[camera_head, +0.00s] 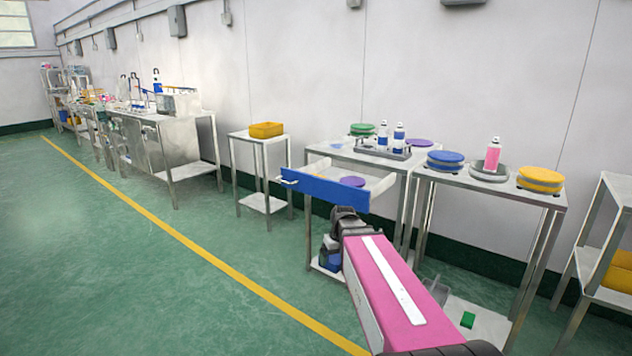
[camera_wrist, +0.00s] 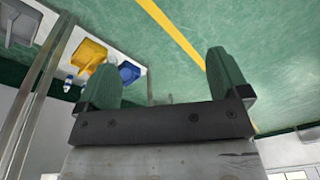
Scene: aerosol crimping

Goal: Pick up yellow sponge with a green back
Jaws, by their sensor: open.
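A small green block (camera_head: 467,319) lies on the lower shelf of the right-hand table in the head view. It may be the sponge with its green back up; no yellow side is visible. My gripper is open and empty, its two green fingers wide apart in the wrist view (camera_wrist: 165,72). In the head view my pink arm reaches forward, its dark wrist in front of the drawer table, left of and beyond the green block. The fingertips are hidden there. The wrist view does not clearly show the sponge.
A blue-fronted drawer (camera_head: 325,188) stands open by my wrist. The right table (camera_head: 452,182) carries blue and yellow round stacks and a pink can (camera_head: 492,154). A yellow bin (camera_head: 266,130) sits further left. A yellow container (camera_wrist: 89,54) shows in the wrist view. Green floor at left is clear.

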